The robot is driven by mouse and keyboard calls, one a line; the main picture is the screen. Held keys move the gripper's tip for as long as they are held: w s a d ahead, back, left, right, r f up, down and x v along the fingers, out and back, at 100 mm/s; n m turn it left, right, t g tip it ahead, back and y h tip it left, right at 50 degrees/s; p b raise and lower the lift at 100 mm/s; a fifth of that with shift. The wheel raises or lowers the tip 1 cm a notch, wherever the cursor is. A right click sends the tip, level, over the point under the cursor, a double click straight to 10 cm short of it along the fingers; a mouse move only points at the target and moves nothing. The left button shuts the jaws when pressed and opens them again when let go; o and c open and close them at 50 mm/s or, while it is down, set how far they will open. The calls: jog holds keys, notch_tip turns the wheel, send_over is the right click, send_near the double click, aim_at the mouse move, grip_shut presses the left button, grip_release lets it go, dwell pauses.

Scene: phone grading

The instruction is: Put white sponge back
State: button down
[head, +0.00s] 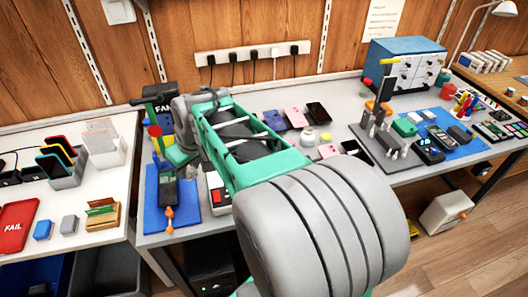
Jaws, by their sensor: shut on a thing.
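My arm reaches away over the grey workbench, and my gripper (172,152) is at its far end, above the bench's left part near a blue mat. The gripper is small and partly hidden by my wrist. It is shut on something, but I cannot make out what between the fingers. I cannot pick out a white sponge for certain. A pale grey block (69,224) lies on the white table at the left, beside a blue block (43,230).
The blue mat (187,214) holds a dark handheld meter (168,188). A red FAIL tray (18,227), a brown box (103,217) and phone stands are on the white table (118,180). Phones, a tool rack (385,143) and a blue cabinet (405,65) stand to the right.

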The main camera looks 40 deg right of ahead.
jog(key=s+d+f+n+b, duration=0.15)
jog(key=s+d, duration=0.25)
jog(key=d, duration=1)
jog(key=s+d+f+n+b, duration=0.1)
jog(key=s+d+f+b, duration=0.2)
jog(key=d, duration=1.1)
jog(key=shift+y, duration=0.5)
jog(key=w+d+f, duration=0.1)
jog(key=w+d+f+p, duration=0.1)
jog(key=w, duration=0.1)
jog(key=w+d+f+p, duration=0.1)
jog(key=w+d, duration=0.1)
jog(key=shift+w, duration=0.25)
jog(key=w+d+f, duration=0.1)
jog(key=f, duration=0.1)
jog(key=w+d+f, duration=0.1)
jog(key=w+f, duration=0.2)
jog(key=f, duration=0.1)
jog(key=shift+w+d, duration=0.35)
jog(key=shift+d, duration=0.05)
jog(key=shift+w+d+f+p, duration=0.1)
jog(key=shift+f+p, duration=0.1)
jog(key=shift+f, duration=0.7)
jog(key=shift+w+d+f+p, duration=0.1)
jog(key=shift+f+p, duration=0.05)
jog(key=shift+f, duration=0.75)
jog(key=shift+f, duration=0.25)
jog(key=c, duration=1)
grip_release()
jog(key=shift+c, duration=0.2)
